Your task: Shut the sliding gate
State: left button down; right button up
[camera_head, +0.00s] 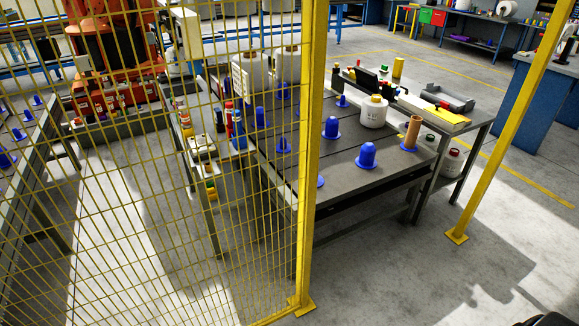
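A yellow wire-mesh panel (150,200) fills the left half of the view. It ends at a thick yellow upright (308,170) with a foot plate on the floor. A second yellow post (505,130) stands to the right, tilted in the picture, with its own foot plate. The space between the two uprights has no mesh across it and is open. I cannot tell which part of the mesh is the sliding gate and which is fixed fence. No handle is clearly visible. Neither of my grippers is in view.
Behind the opening stands a dark table (345,165) with blue bobbin holders, a white yarn bobbin (373,112) and a brown tube (412,132). A side bench (470,128) adjoins it. An orange machine (110,50) is behind the mesh.

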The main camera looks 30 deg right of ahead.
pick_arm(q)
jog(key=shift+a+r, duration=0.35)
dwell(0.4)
